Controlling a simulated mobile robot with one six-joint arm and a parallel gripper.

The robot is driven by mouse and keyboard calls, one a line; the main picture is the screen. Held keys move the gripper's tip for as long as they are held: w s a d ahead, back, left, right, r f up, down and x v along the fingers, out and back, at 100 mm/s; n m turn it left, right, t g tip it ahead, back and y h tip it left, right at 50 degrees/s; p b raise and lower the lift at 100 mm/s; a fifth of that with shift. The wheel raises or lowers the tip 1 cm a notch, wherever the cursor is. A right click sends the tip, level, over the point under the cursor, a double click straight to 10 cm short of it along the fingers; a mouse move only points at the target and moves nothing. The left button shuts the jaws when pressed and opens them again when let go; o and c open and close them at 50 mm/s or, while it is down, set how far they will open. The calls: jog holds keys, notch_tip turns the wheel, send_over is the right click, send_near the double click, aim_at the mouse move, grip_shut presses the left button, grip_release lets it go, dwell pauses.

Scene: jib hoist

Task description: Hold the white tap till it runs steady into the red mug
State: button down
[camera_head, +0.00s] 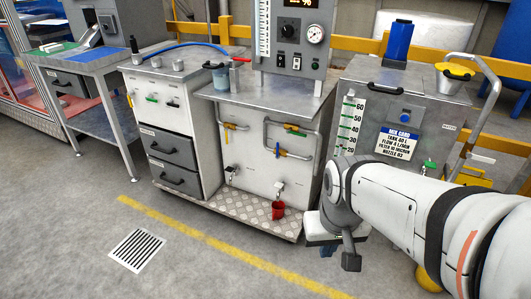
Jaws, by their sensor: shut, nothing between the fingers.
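The white tap (279,188) sticks out low on the right part of the pale front panel of the middle bench. The red mug (278,210) stands upright below it on the chequered metal step. I cannot make out any water between them at this size. My gripper (345,260) is at the end of my white arm, low and to the right of the mug, apart from both mug and tap. It is shut and empty; its fingertips show small and partly hidden by the wrist.
A dark-handled tap (231,171) sits left of the white one. A grey tank with a mix card (398,142) stands at right.

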notch_tip(320, 180, up, 20)
jog(key=t+p, duration=0.1)
jog(key=p, duration=1.7)
jog(key=shift+s, duration=0.1)
